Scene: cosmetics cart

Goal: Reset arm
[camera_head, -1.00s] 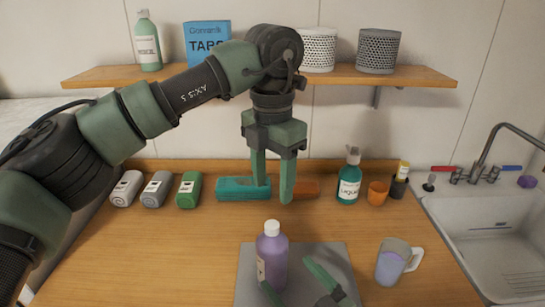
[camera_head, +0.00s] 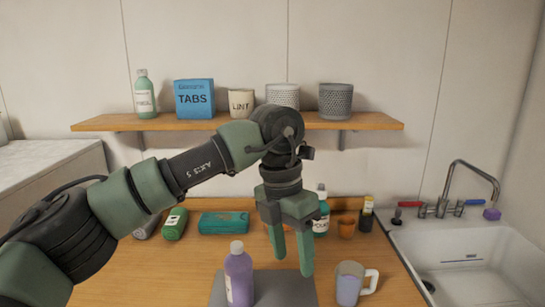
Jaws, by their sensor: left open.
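My left arm comes in from the left. Its gripper (camera_head: 291,256) points down, open and empty, in front of the back of the wooden counter (camera_head: 150,275). The fingers are apart and hang just above and beyond a grey mat (camera_head: 285,290) in the picture. A purple bottle with a white cap (camera_head: 239,277) stands upright on the mat, left of the fingers. My right gripper is not in view.
A shelf (camera_head: 235,122) holds several items. A sink (camera_head: 465,262) is at right.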

